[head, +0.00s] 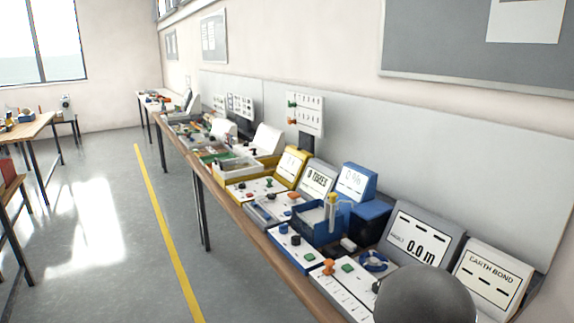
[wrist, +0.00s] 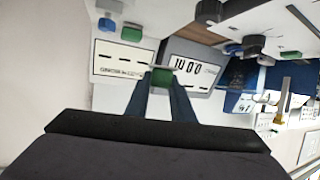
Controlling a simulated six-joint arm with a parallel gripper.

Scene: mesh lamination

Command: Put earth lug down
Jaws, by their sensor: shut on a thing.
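In the wrist view, which looks upside down, my gripper (wrist: 162,82) is shut on a small green piece, which I take to be the earth lug (wrist: 163,77). The lug is held between the two dark blue fingers, in front of the EARTH BOND panel (wrist: 118,62) and a grey display panel (wrist: 192,66). I cannot tell how far it is from any surface. In the head view the EARTH BOND panel stands at the lower right, partly behind a dark grey rounded part of my arm. The fingers and lug do not show there.
The grey display reading 0.0 m (head: 420,242) stands left of the EARTH BOND panel. A white box with orange and green knobs (head: 345,290) is at the bench's near edge. A blue tray (head: 318,228) and several coloured testers crowd the bench.

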